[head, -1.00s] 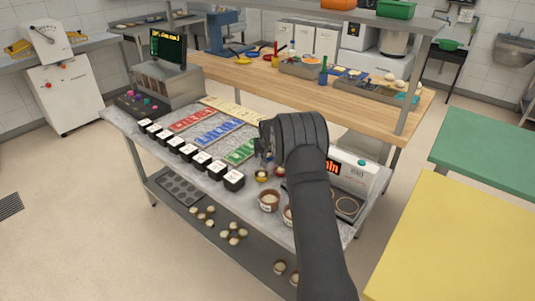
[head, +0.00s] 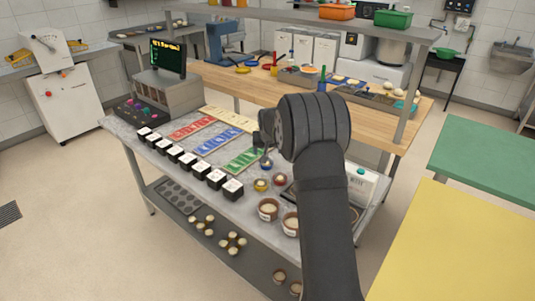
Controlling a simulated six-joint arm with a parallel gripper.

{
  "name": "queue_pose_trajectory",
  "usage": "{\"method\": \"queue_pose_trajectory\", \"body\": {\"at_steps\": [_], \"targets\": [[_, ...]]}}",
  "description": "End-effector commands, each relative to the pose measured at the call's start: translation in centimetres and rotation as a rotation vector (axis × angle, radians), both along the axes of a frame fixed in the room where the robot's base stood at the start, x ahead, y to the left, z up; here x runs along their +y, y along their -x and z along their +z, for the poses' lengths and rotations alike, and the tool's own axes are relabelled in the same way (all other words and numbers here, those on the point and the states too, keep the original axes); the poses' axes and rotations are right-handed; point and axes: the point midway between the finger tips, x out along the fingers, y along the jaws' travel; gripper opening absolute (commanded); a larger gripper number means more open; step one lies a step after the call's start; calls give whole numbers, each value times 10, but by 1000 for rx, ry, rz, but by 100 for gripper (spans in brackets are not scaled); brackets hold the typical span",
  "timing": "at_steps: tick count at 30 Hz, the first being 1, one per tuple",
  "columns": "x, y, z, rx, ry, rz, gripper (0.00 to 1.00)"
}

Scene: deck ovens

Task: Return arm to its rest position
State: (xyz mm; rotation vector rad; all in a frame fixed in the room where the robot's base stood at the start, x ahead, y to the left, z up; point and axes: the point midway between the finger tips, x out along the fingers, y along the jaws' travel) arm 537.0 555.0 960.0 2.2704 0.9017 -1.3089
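My arm comes up from the bottom of the head view, over the right part of the grey work table (head: 130,125). Its wrist is a large dark ribbed shape that hides most of my gripper (head: 265,150). Only a small dark part of the gripper shows at the wrist's left side, above the green card strip and small bowls. I cannot see both fingertips, nor whether it holds anything.
A row of black-and-white blocks (head: 188,159) lines the table's front left. Red (head: 193,127), blue (head: 218,138) and green (head: 244,160) strips lie behind. Bowls (head: 268,209) stand near the arm. A white device (head: 362,186) is right of it.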

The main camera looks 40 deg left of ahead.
Motion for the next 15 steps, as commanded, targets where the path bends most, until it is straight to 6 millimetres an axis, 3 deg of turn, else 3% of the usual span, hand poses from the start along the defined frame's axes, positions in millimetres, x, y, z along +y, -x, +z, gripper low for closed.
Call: {"method": "queue_pose_trajectory", "body": {"at_steps": [15], "targets": [[0,0,-2,1,1,0,72]]}}
